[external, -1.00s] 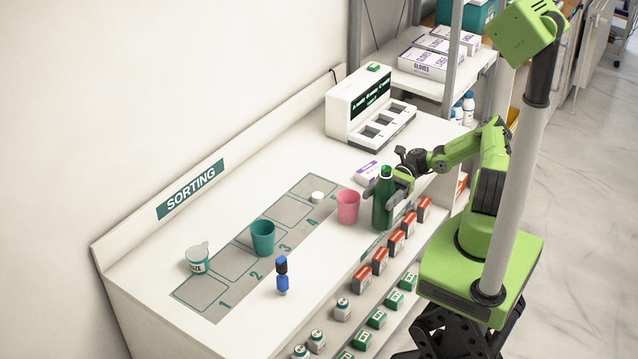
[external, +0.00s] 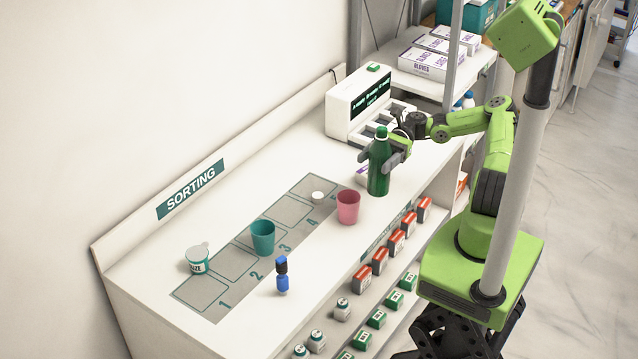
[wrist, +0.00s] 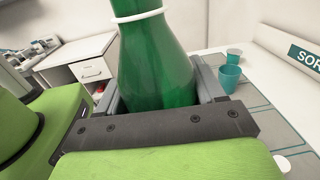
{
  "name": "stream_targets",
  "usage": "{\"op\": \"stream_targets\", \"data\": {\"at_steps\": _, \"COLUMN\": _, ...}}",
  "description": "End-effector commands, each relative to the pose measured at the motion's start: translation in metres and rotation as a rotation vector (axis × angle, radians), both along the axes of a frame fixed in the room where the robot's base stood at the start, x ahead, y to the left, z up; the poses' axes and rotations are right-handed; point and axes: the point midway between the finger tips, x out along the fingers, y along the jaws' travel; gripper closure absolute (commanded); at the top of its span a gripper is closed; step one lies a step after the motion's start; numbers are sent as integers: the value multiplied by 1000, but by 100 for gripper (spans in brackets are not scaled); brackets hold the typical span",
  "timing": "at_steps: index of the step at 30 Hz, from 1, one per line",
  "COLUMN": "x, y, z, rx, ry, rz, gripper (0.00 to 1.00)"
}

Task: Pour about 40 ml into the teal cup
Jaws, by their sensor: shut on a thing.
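The teal cup (external: 262,239) stands upright on the grey marked strip of the counter, near the numbers 2 and 3. It also shows in the wrist view (wrist: 230,77), beyond the bottle. My gripper (external: 385,154) is shut on a green bottle (external: 379,172) and holds it upright, to the right of a pink cup (external: 348,207). In the wrist view the bottle (wrist: 155,65) fills the space between the fingers, with a white ring at its neck. I cannot see the liquid level in the bottle or inside the cup.
A white tub (external: 198,258) with a lid and a blue bottle (external: 282,276) stand near the teal cup. A white display device (external: 366,105) stands behind my gripper. Boxes line the shelf below.

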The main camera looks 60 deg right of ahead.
Motion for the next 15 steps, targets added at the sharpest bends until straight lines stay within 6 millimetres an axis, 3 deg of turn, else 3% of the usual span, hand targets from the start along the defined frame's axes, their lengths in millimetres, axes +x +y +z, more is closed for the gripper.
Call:
{"op": "stream_targets", "data": {"at_steps": 8, "x": 34, "y": 36, "z": -4, "rx": -11, "ry": -2, "rz": 7, "gripper": 70}}
{"op": "stream_targets", "data": {"at_steps": 15, "x": 77, "y": 98, "z": -7, "rx": -17, "ry": -6, "rz": 11, "gripper": 70}}
